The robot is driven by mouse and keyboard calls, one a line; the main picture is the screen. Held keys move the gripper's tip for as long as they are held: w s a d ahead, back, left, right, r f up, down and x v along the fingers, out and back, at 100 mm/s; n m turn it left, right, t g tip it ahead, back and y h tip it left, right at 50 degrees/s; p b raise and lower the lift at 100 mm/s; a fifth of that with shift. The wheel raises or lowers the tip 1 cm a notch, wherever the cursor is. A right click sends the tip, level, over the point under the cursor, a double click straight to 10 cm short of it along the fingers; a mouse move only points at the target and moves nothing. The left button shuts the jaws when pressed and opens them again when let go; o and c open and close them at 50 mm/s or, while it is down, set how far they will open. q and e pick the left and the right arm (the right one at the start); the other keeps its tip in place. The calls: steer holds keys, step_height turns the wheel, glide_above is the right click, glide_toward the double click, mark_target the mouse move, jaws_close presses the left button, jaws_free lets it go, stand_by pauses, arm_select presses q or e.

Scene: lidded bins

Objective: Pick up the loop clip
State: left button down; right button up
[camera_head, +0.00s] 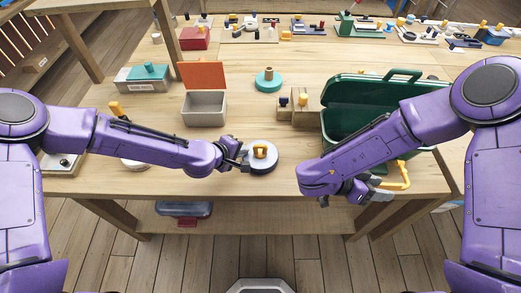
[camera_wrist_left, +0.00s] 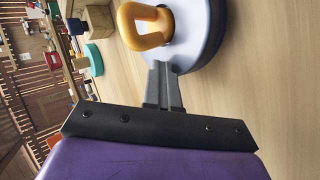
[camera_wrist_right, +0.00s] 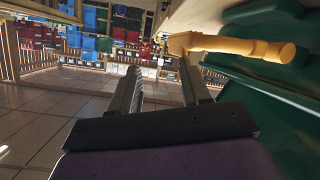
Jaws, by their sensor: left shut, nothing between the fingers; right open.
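An orange loop-shaped piece (camera_head: 261,151) stands on a round white disc with a dark base (camera_head: 262,167) near the table's front edge. The left wrist view shows the loop (camera_wrist_left: 146,28) large, on the disc (camera_wrist_left: 192,38). My left gripper (camera_head: 243,159) is shut and empty, its fingertips (camera_wrist_left: 160,72) beside the disc, close to the loop. A bent yellow bar (camera_head: 403,178) shows by the green bin's front; it also shows in the right wrist view (camera_wrist_right: 235,46). My right gripper (camera_wrist_right: 160,75) is open and empty, near this bar. I cannot tell which piece is the loop clip.
The open green bin (camera_head: 340,97) fills the table's right side. A grey bin with raised orange lid (camera_head: 204,108), a teal round piece (camera_head: 268,80) and wooden blocks (camera_head: 302,115) stand behind the disc. The front table middle is mostly clear.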

steer(key=w+a+m+y, duration=0.2)
steer(key=w+a+y, duration=0.1)
steer(key=w+a, duration=0.3)
step_height(320, 180, up, 7)
steer(key=m+y, duration=0.3)
steer(key=y, duration=0.8)
glide_above(260, 145)
step_height(260, 145, down, 6)
steer(key=shift+r, duration=0.25)
step_height(260, 145, down, 6)
steer(key=shift+r, duration=0.1)
jaws_close()
